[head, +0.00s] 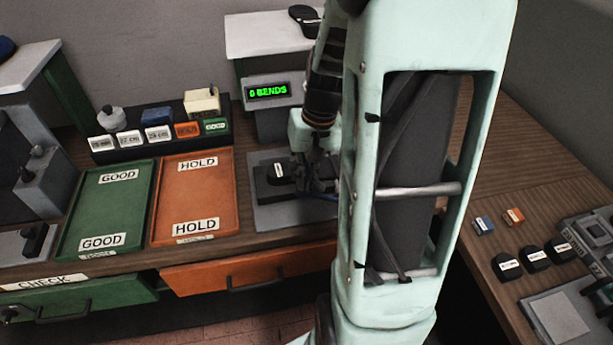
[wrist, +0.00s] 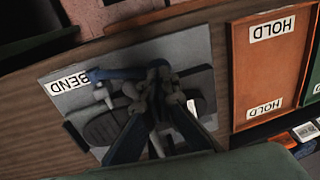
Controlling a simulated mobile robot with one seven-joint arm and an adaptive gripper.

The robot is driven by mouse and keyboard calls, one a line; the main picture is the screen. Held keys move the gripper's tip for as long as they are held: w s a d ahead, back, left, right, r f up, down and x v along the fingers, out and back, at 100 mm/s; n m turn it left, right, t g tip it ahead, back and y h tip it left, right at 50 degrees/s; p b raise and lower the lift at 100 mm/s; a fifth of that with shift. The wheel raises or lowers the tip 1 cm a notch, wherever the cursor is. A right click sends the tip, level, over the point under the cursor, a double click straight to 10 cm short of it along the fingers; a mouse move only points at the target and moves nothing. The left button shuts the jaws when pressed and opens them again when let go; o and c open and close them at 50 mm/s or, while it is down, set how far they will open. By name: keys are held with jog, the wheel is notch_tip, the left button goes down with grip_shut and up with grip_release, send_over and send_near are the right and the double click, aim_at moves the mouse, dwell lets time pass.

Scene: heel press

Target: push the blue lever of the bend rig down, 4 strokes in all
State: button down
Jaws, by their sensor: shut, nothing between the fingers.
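The bend rig is a grey plate (head: 263,215) marked BEND, which also shows in the wrist view (wrist: 200,45). Its blue lever (wrist: 115,73) runs across the plate to my fingertips. A dark sole-shaped piece (wrist: 105,126) lies on the rig beside the lever. My gripper (head: 318,186) is shut and empty over the rig, and its fingertips (wrist: 158,75) overlap the lever's end in the wrist view. I cannot tell whether they touch it. My arm hides the rig's right side in the head view. The green display (head: 268,91) reads 0 BENDS.
Left of the rig are an orange HOLD tray (head: 196,198) and a green GOOD tray (head: 108,210). A rack of labelled blocks (head: 157,135) stands behind them. On the right counter lie dark labelled pieces (head: 535,257) and small blue and orange blocks.

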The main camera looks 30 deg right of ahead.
jog(key=shift+a+f, duration=0.2)
jog(key=shift+a, duration=0.05)
jog(key=shift+w+a+f+g+h, duration=0.15)
jog(key=shift+a+f+g+h, duration=0.15)
jog(key=shift+a+f+h, duration=0.4)
jog(key=shift+h, duration=0.4)
jog(key=shift+w+a+f+b, duration=0.15)
jog(key=shift+a+f+b, duration=0.3)
jog(key=shift+f+b, duration=0.45)
jog(key=shift+w+a+f+b, duration=0.15)
jog(key=shift+a+f+b, duration=0.25)
jog(key=shift+f+b, duration=0.5)
jog(key=shift+w+a+f+b, duration=0.15)
jog(key=shift+a+f+b, duration=0.4)
jog(key=shift+f, duration=0.6)
jog(key=shift+w+r+p, duration=0.1)
jog(key=shift+r+p, duration=0.25)
jog(key=shift+r, duration=0.3)
jog(key=a+r+p, duration=0.1)
jog(key=a+r, duration=0.3)
jog(key=r, duration=0.8)
jog(key=shift+w+a+p, duration=0.3)
jog(key=shift+w+a, duration=0.05)
jog(key=shift+a, duration=0.05)
jog(key=shift+r, duration=0.1)
